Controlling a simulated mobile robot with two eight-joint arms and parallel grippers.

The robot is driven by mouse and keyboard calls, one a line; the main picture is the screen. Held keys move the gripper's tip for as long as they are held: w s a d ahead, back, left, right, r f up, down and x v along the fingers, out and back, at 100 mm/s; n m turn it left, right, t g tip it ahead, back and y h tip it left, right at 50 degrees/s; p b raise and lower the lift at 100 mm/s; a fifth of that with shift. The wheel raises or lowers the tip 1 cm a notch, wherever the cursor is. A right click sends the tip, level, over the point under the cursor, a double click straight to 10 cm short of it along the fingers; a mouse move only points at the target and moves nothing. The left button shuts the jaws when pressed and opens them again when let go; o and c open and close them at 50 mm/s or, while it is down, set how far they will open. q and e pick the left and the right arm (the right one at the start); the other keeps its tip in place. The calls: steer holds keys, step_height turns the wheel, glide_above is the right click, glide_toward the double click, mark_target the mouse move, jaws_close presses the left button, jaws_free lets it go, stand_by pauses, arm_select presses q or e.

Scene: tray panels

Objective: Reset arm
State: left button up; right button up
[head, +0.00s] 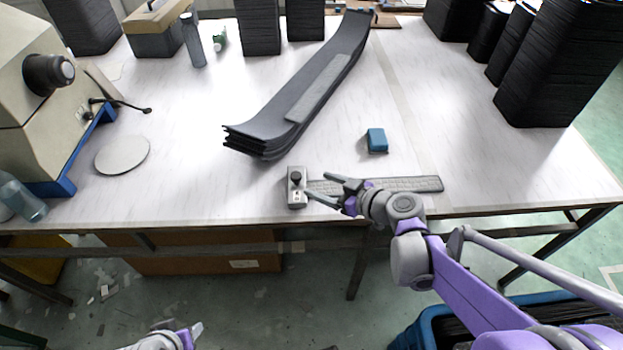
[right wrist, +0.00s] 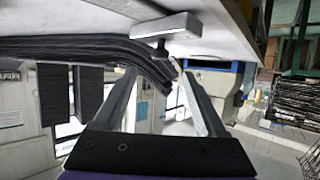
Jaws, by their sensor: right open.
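My right gripper (head: 322,187) is open and empty at the front edge of the white table (head: 220,185). Its two fingers point left, towards a small pale box with a black knob (head: 296,196). I see a gap between the fingertips and the box, but cannot tell whether one finger touches it. In the right wrist view the open fingers (right wrist: 160,78) have nothing clearly between them, and the pale box (right wrist: 150,27) shows beyond them. My left gripper (head: 190,334) is low at the bottom edge, partly cut off, below the table.
A grey patterned strip (head: 415,184) lies behind the right gripper. A blue block (head: 377,140) and stacked curved dark panels (head: 310,95) lie farther back. Black stacks (head: 545,70) stand at the back. A beige machine (head: 40,125) and a round disc (head: 122,154) are left.

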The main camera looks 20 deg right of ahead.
steer(key=shift+s+d+r, duration=0.1)
steer(key=shift+s+d, duration=0.05)
steer(key=shift+s, duration=0.1)
stand_by(0.3)
steer(key=s+a+r+m+g+h+p, duration=0.2)
steer(key=s+a+g+p, duration=0.35)
steer(key=s, duration=0.45)
steer(key=s+d+r+m+h+p, duration=0.2)
steer(key=s+d+m+h+p, duration=0.1)
steer(key=s, duration=0.5)
steer(key=shift+s+d+r+m+g+h+p, duration=0.25)
steer(key=shift+m+g+h+p, duration=0.2)
steer(key=shift+h+p, duration=0.3)
steer(key=shift+f, duration=0.1)
